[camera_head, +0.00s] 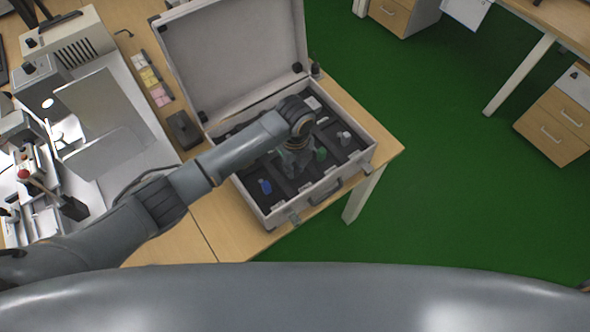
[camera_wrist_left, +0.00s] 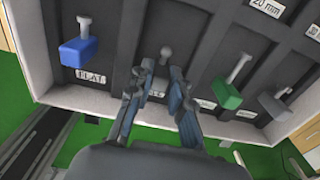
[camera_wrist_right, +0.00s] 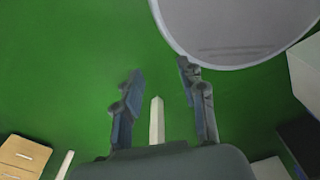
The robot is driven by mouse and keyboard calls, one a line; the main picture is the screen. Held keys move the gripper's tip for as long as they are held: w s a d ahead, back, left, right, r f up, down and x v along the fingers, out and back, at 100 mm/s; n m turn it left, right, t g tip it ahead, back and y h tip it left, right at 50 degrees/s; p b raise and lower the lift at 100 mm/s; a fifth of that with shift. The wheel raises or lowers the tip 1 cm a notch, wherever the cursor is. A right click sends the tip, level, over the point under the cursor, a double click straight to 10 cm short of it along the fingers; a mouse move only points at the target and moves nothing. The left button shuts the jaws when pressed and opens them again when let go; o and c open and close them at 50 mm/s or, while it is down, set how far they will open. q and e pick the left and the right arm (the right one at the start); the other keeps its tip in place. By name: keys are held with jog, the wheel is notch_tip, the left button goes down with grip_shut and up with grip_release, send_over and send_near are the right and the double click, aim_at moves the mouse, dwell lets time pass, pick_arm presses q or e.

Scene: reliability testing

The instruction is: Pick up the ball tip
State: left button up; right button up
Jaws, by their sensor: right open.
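The ball tip (camera_wrist_left: 166,52) is a grey piece with a round ball end, in a compartment of the open case, between the blue flat tip (camera_wrist_left: 78,50) and the green tip (camera_wrist_left: 228,94). My left gripper (camera_wrist_left: 163,72) is down in the case, with its fingers on either side of the ball tip's grey body. The fingers partly hide that body, and I cannot tell whether they press on it. In the head view my left gripper (camera_head: 294,163) is over the case's middle. My right gripper (camera_wrist_right: 160,72) is open and empty above the green floor.
The case (camera_head: 352,165) stands on a wooden table (camera_head: 225,228) with its lid (camera_head: 235,55) raised behind. A grey tip (camera_wrist_left: 272,105) lies right of the green one. Test equipment fills the left of the table.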

aim_at(296, 168)
pick_arm(q)
grip_shut()
jog(key=shift+w+r+b, duration=0.1)
jog(key=shift+r+b, duration=0.2)
jog(key=shift+r, duration=0.1)
jog(key=r, duration=0.1)
jog(key=r+b, duration=0.1)
jog(key=shift+s+d+r, duration=0.1)
jog(key=shift+s+r, duration=0.15)
jog(key=shift+r, duration=0.1)
jog(key=s+d+r+b, duration=0.1)
jog(key=s+d+r, duration=0.1)
jog(key=s+r, duration=0.7)
jog(key=s, duration=0.4)
jog(key=shift+s+r, duration=0.2)
jog(key=shift+r, duration=0.05)
pick_arm(e)
jog(key=f, duration=0.2)
jog(key=shift+w+f, duration=0.35)
jog(key=shift+w, duration=0.05)
